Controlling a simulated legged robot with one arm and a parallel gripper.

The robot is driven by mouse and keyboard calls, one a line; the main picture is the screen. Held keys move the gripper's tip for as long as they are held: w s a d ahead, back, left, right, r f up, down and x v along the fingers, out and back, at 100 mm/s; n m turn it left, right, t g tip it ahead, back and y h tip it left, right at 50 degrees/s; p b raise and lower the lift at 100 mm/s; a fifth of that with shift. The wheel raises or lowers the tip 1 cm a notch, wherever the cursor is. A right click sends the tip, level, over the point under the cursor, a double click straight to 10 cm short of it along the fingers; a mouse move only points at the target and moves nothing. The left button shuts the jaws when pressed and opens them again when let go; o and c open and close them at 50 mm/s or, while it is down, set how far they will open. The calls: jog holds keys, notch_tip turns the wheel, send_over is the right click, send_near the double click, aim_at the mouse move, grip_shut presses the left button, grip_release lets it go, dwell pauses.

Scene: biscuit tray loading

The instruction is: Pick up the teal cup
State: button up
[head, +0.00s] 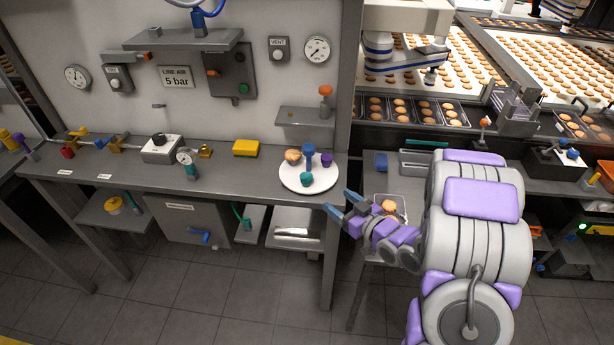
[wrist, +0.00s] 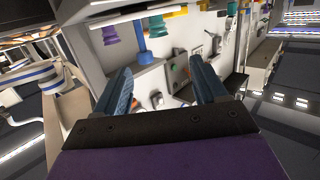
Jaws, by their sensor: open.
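The teal cup (head: 306,179) stands on the front part of a round white plate (head: 316,187) on the grey bench. A blue piece (head: 309,150), a purple cup (head: 326,160) and a tan biscuit-like item (head: 292,156) share the plate. My gripper (head: 342,204) is open and empty, to the right of and nearer than the plate, apart from the cup. In the wrist view the open fingers (wrist: 160,65) have nothing between them. The teal cup (wrist: 158,27) and purple cup (wrist: 110,35) show beyond them near the top edge.
A yellow box (head: 246,148) and a gauge (head: 186,158) stand on the bench left of the plate. A small shelf (head: 303,117) and a wall post (head: 343,110) rise behind and right of it. A clear container with a biscuit (head: 389,206) lies beside my arm.

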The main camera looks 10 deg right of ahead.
aim_at(310, 180)
jog(key=x, duration=0.3)
jog(key=d+b+x, duration=0.1)
jog(key=x, duration=0.5)
jog(key=shift+w+d+f+b, duration=0.15)
jog(key=shift+w+d+b, duration=0.1)
jog(key=shift+w+b, duration=0.15)
jog(key=shift+w+a+f, duration=0.15)
jog(key=shift+w+a, duration=0.55)
jog(key=shift+a, duration=0.15)
jog(key=shift+w+a, duration=0.25)
jog(key=shift+a, duration=0.4)
jog(key=shift+w+d+b+x, duration=0.15)
jog(key=shift+b+x, duration=0.15)
jog(key=shift+x, duration=0.4)
jog(key=shift+d+b+x, duration=0.15)
jog(key=shift+b+x, duration=0.15)
jog(key=shift+x, duration=0.4)
jog(key=shift+w+d+b+x, duration=0.15)
jog(key=shift+b+x, duration=0.15)
jog(key=shift+x, duration=0.4)
jog(key=shift+s+a, duration=0.15)
jog(key=shift+a, duration=0.3)
jog(key=shift+c, duration=0.6)
jog(key=c, duration=0.3)
jog(key=shift+d, duration=0.35)
jog(key=c, duration=0.6)
jog(key=shift+a, duration=0.1)
jog(key=shift+c, duration=0.3)
jog(key=shift+a, duration=0.1)
